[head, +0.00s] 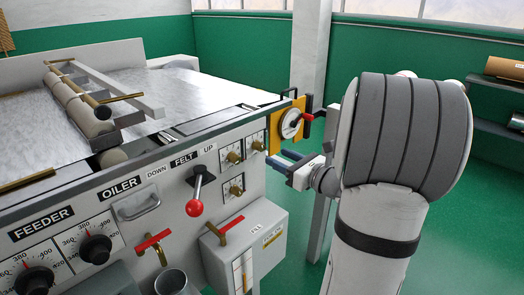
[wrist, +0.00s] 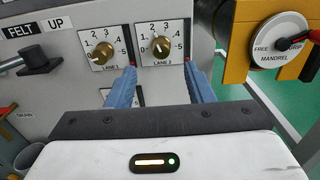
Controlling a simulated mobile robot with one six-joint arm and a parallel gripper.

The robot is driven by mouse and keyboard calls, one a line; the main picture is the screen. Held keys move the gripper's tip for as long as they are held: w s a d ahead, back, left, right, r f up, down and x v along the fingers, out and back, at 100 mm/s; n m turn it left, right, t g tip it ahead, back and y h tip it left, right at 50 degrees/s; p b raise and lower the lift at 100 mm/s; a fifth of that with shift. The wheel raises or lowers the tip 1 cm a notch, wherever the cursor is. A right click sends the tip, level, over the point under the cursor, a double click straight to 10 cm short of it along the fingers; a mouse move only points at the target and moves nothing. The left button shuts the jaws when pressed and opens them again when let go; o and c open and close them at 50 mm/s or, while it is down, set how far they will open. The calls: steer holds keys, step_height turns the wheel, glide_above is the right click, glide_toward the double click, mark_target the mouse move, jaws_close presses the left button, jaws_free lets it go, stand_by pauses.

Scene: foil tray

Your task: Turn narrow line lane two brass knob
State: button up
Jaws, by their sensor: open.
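The lane 2 brass knob (wrist: 159,47) sits on a white dial plate numbered up to 5, at the upper middle of the wrist view. It is the upper right dial (head: 256,145) of the small group in the head view. My gripper (wrist: 159,69) is open and empty, its blue fingers spread below and to either side of the lane 2 dial. I see no contact with the knob. The knob's exact setting is too small to read.
The lane 1 knob (wrist: 97,56) is left of lane 2. A yellow mandrel plate (wrist: 262,42) with a black-and-red lever juts out at right. A red-balled felt lever (head: 195,207) stands left. A grey box (head: 245,240) sits below the dials. Green floor is open at right.

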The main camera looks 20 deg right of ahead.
mark_target(262, 149)
steer(key=x, duration=0.7)
steer(key=shift+c, duration=0.2)
steer(key=c, duration=1)
steer(key=shift+o, duration=0.2)
steer(key=shift+f+b, duration=0.1)
steer(key=shift+b, duration=0.45)
